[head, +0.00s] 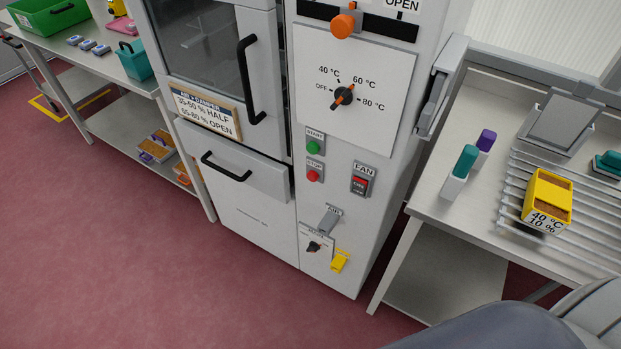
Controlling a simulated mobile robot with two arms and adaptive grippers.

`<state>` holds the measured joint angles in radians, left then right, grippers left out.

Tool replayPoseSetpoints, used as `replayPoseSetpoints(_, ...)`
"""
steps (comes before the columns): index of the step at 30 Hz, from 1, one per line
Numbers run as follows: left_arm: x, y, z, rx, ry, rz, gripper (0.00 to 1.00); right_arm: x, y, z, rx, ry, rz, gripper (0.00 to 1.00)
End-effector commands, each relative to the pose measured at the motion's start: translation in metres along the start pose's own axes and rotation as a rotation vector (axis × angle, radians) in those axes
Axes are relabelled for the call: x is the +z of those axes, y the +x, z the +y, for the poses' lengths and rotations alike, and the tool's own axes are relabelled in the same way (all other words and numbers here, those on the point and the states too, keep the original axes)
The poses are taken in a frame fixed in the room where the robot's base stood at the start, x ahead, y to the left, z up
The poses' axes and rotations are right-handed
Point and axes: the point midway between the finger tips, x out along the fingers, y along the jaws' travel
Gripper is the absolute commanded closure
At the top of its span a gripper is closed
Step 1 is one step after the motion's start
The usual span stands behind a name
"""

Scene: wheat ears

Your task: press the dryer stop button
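The dryer (245,225) is a tall white cabinet in the middle of the head view. Its stop button (313,176) is red and round, on a small plate labelled STOP. A green start button (313,147) sits just above it. A red fan switch (360,185) is to the right. The temperature dial (344,97) above has its orange pointer toward the upper right, near 60 °C. Neither gripper is in view. A grey link of my own arm fills the bottom right corner, well away from the stop button.
A steel table (436,205) stands right of the dryer, with a yellow box (548,200) on a rack. A left bench (110,65) carries a green crate (45,14) and a teal basket (133,60). A yellow latch (340,260) sits low on the dryer. The red floor in front is clear.

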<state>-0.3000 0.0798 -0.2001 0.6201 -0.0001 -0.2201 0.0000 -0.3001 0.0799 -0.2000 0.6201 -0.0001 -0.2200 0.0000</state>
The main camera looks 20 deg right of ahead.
Motion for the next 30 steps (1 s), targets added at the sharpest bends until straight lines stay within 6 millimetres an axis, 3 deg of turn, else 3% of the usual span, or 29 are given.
replayPoseSetpoints(2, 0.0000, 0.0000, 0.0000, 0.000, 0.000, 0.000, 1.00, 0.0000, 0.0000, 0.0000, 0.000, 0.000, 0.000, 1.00)
replayPoseSetpoints(30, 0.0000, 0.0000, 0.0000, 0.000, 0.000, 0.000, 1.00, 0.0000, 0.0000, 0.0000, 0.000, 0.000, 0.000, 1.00)
